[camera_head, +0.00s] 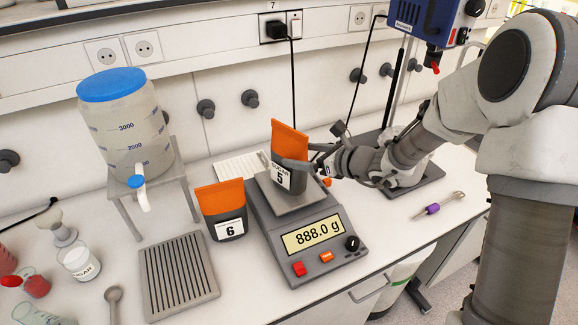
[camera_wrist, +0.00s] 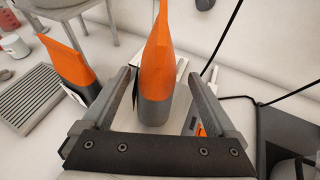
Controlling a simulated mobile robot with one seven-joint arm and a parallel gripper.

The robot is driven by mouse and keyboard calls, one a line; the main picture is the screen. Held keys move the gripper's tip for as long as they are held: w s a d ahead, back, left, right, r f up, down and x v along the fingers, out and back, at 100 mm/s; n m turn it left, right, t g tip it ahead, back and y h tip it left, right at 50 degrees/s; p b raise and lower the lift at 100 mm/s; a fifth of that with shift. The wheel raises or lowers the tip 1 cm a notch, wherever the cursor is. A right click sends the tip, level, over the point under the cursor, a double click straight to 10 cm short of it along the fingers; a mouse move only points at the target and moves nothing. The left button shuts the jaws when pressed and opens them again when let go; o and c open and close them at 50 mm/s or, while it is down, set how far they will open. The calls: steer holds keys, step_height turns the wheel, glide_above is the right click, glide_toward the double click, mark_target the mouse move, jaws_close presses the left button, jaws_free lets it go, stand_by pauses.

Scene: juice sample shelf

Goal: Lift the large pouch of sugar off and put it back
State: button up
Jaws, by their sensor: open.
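A pouch of sugar with an orange top, a grey lower part and a label "5" (camera_head: 287,145) stands upright on the pan of a grey scale (camera_head: 310,228), which reads 888.0 g. My gripper (camera_head: 297,166) is at this pouch from the right, its fingers around it. In the wrist view the pouch (camera_wrist: 158,60) stands between the two open fingers (camera_wrist: 160,92), with gaps visible on both sides. A second orange and grey pouch labelled "6" (camera_head: 221,208) stands on the bench left of the scale. It also shows at the left in the wrist view (camera_wrist: 65,55).
A ribbed grey tray (camera_head: 178,275) lies left of the scale. A blue-lidded water container (camera_head: 125,120) stands on a stand behind. A white cup (camera_head: 80,262) and small vessels are far left. A purple-handled tool (camera_head: 433,209) lies right. A stand with a blue device (camera_head: 425,18) is behind my arm.

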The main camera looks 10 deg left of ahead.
mark_target(289, 151)
steer(key=p+x, duration=0.1)
steer(key=x, duration=0.4)
steer(key=shift+s+a+r, duration=0.1)
steer(key=shift+r, duration=0.15)
jaws_close()
steer(key=shift+r, duration=0.15)
